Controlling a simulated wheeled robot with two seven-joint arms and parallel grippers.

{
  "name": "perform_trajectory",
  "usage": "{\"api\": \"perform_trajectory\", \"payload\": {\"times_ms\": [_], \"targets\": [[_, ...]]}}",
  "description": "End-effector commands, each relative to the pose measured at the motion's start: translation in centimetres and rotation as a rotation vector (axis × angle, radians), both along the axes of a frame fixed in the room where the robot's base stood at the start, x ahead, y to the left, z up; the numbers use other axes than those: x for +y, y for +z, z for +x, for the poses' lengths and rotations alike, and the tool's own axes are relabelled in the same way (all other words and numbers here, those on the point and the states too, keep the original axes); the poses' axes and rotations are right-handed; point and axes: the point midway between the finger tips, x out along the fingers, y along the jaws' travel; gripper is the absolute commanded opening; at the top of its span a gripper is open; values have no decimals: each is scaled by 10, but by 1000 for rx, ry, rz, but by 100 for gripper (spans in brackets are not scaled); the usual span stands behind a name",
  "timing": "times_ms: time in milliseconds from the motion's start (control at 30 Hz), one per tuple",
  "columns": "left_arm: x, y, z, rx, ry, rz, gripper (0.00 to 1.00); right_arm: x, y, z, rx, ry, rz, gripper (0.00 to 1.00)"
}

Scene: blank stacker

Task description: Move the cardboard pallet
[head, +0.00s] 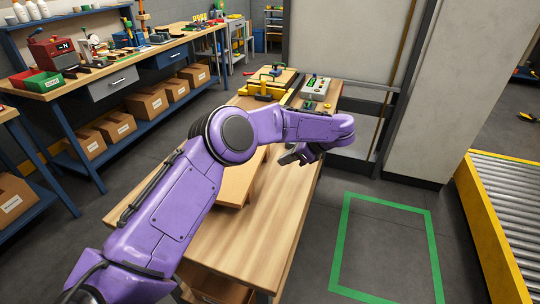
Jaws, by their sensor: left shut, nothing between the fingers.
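A flat tan cardboard slab (236,187), which looks like the cardboard pallet, lies on the wooden worktable (262,225). My purple left arm crosses in front and hides much of it. My left gripper (286,159) is shut and empty, near the table's right side and to the right of the slab. Whether it touches anything below is hard to tell. My right gripper is out of view.
A yellow clamp-like tool (262,89) and a pale control box with buttons (315,90) sit at the table's far end. A green taped rectangle (388,299) marks bare floor on the right. A yellow-framed roller conveyor (487,225) stands beyond it. A tool bench (120,78) lines the left wall.

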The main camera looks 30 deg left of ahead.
Motion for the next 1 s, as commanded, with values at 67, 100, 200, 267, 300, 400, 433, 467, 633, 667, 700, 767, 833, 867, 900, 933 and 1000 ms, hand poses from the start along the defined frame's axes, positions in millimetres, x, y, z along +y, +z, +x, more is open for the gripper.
{"api": "perform_trajectory", "payload": {"times_ms": [67,100,200,267,300,400,433,467,633,667,700,767,833,867,900,933,1000], "targets": [[12,-9,-3,4,0,-1,0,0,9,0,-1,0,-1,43],[18,-15,-4,3,1,-1,0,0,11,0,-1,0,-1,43],[34,-13,-7,0,-1,-1,0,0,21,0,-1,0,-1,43],[42,-14,-9,0,-1,-1,0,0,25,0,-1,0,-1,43],[46,-15,-9,0,-1,0,0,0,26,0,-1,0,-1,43],[53,-16,-11,1,-2,0,0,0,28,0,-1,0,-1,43],[55,-17,-11,0,-3,0,0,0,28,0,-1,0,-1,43],[55,-17,-11,0,-3,0,0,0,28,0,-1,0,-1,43],[56,-18,-11,0,-3,0,0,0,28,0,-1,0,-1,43],[56,-18,-11,0,-3,0,0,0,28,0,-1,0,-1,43],[56,-18,-11,0,-3,0,0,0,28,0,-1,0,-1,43],[56,-18,-11,-1,-2,0,0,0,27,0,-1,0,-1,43],[61,-20,-12,-1,-1,0,0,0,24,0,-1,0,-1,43],[65,-21,-13,-1,-1,0,0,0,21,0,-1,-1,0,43],[72,-22,-15,-2,1,-1,0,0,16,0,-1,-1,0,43],[79,-23,-16,-2,2,-1,0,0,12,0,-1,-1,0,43],[97,-24,-20,-3,3,-1,0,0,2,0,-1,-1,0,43]]}}
